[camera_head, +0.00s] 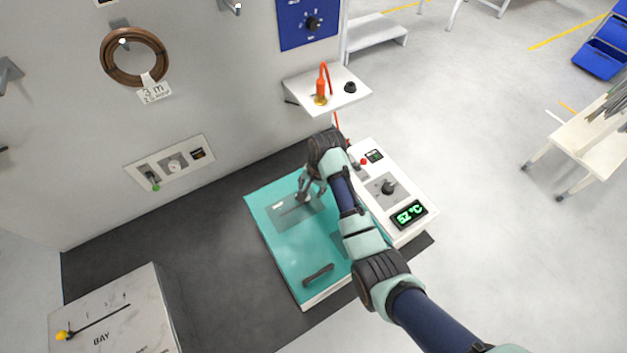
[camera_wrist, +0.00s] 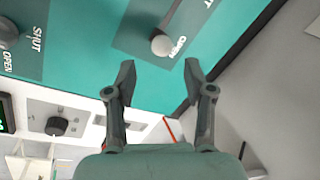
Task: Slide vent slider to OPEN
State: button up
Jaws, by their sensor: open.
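A grey plate (camera_head: 285,212) lies on the teal lid (camera_head: 285,245) of the box, with a pale knob at its right end. In the wrist view this pale round knob (camera_wrist: 162,45) sits beside the printed word OPEN, at the end of a dark bar or slot; SHUT is printed further up. A second plate (camera_wrist: 30,28) there also carries SHUT and OPEN, with a grey knob (camera_wrist: 6,33) cut by the left edge. No vent label is readable. My gripper (camera_wrist: 160,72) is open and empty, its fingertips just below the pale knob in the picture, apparently apart from it.
A white control box (camera_head: 412,230) with a dial and a 52 °C display stands right of the lid. A dark handle (camera_head: 318,275) is on the lid's front. A small shelf (camera_head: 340,98) holds an orange tool behind my gripper. A marble-like BAY box (camera_head: 110,315) stands front left.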

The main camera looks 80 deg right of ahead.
notch_tip(320, 180, up, 7)
jog(key=s, duration=0.1)
jog(key=shift+s+a+f, duration=0.15)
jog(key=shift+a+f, duration=0.05)
dwell(0.4)
